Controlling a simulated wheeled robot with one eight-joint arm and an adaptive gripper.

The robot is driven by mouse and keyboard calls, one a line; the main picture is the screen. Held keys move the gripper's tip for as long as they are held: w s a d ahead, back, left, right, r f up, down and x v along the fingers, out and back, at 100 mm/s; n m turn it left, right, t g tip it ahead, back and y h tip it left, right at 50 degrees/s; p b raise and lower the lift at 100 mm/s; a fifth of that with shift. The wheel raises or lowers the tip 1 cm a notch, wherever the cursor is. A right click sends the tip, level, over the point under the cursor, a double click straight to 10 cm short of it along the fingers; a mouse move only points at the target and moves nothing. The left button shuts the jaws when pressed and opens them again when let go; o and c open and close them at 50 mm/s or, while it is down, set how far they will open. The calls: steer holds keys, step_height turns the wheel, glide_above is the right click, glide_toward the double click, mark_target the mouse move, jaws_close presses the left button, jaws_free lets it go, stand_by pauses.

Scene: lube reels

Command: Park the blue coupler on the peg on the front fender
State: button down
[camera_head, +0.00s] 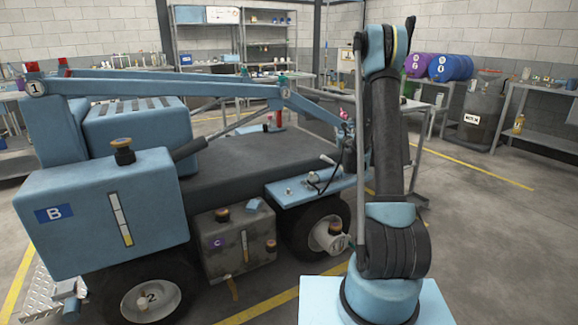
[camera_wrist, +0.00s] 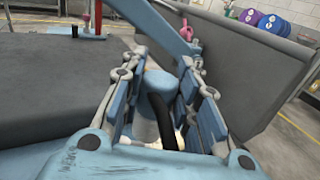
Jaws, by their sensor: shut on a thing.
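My gripper (camera_wrist: 163,68) is shut on the blue coupler (camera_wrist: 153,82), a rounded blue piece between the finger pads in the wrist view. A black hose (camera_wrist: 166,125) runs from it back toward my wrist. In the head view my gripper (camera_head: 347,132) is small and partly hidden behind my arm, above the far end of the front fender. The front fender (camera_head: 293,203) is a flat light-blue panel over the front wheel. Small grey fittings (camera_head: 288,190) stand on it; I cannot tell which is the peg. The coupler's lower end is hidden.
The blue loader's lift arm (camera_head: 190,88) runs across above its dark deck (camera_head: 240,150). A grey box (camera_head: 238,245) with several caps hangs between the wheels. The front wheel (camera_head: 325,232) is below the fender. Open floor (camera_head: 480,215) lies to the right.

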steer(key=a+f+n+g+y, duration=0.35)
steer(key=a+y, duration=0.25)
steer(key=a, duration=0.3)
steer(key=a+f+n+g+y, duration=0.25)
steer(key=a+n+y, duration=0.3)
steer(key=a, duration=0.35)
steer(key=s+a+f+n+g+y, duration=0.5)
steer(key=s+a+f+n+g, duration=0.1)
steer(key=s+g, duration=0.4)
steer(key=shift+s+a+n+g, duration=0.4)
steer(key=shift+a+n+g, duration=0.3)
steer(key=shift+n, duration=0.1)
steer(key=shift+d, duration=0.1)
steer(key=shift+f, duration=4.75)
